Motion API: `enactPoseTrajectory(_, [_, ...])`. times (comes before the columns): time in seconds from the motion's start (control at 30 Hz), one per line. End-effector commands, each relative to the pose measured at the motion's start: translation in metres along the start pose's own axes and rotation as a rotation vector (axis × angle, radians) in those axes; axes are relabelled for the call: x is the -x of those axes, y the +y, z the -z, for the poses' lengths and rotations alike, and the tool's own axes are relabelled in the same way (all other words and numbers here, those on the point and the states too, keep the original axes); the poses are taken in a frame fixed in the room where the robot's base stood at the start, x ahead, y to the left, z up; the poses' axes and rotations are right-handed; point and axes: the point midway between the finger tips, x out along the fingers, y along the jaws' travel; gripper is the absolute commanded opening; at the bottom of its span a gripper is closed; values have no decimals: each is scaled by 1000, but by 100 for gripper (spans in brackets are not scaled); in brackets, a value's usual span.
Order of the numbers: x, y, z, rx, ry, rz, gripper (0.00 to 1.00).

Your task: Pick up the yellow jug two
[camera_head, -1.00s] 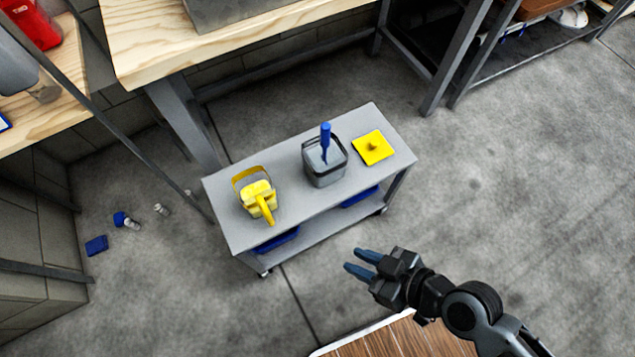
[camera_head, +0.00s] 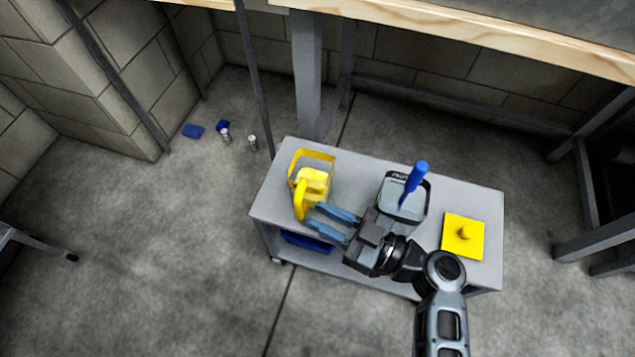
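The yellow jug (camera_head: 312,182) stands at the left end of a grey cart top. A thick curved yellow part, which looks like its handle, points toward the front. A thin yellow loop rises behind it. My gripper (camera_head: 315,216) is open, its two blue fingers pointing left with a gap between them. The fingertips are just right of the jug's curved part, in front of the jug's body. I cannot tell whether they touch it or how high above the cart they are. Nothing shows between the fingers.
On the grey cart (camera_head: 352,165), a grey bucket (camera_head: 403,205) with a blue-handled tool (camera_head: 413,181) stands behind my gripper. A yellow square lid (camera_head: 462,236) lies at the right. Blue items show on the lower shelf. A wooden workbench (camera_head: 480,35) stands behind the cart. Floor at left is mostly clear.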

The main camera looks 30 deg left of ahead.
Motion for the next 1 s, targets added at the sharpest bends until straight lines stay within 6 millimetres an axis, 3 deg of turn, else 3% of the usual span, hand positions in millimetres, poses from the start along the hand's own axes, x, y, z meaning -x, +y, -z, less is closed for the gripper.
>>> enactPoseTrajectory(0.4, [-51, 4, -1, 0, -1, -2, 26])
enactPoseTrajectory(0.73, [-58, 4, -2, -1, -2, -4, 26])
enactPoseTrajectory(1.0, [-58, 4, -2, -1, -2, -4, 1])
